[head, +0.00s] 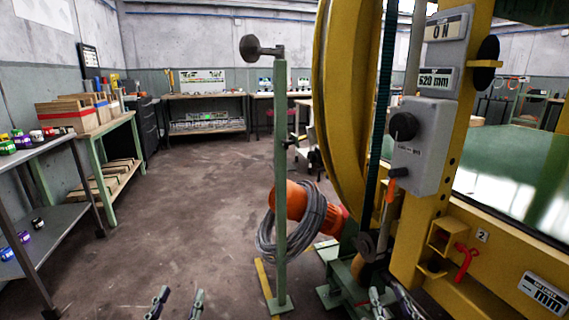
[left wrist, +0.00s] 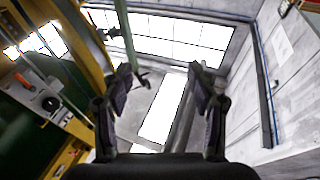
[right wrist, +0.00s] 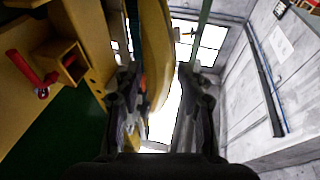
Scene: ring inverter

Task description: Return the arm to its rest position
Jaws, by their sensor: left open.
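My left gripper (head: 178,300) shows at the bottom edge of the head view, fingers pointing up and spread over bare floor. In the left wrist view its fingers (left wrist: 158,82) are wide apart with nothing between them. My right gripper (head: 388,300) is at the bottom of the head view, in front of the yellow machine's base. In the right wrist view its fingers (right wrist: 158,82) are apart and no held thing shows between them. Most of both arms is out of the head view.
The yellow machine frame (head: 440,190) stands close on the right, with a grey control box (head: 424,150) and red handle (head: 466,262). A green post (head: 280,180) and cable coil (head: 300,225) stand ahead. A shelf (head: 50,222) is at left. Floor between is clear.

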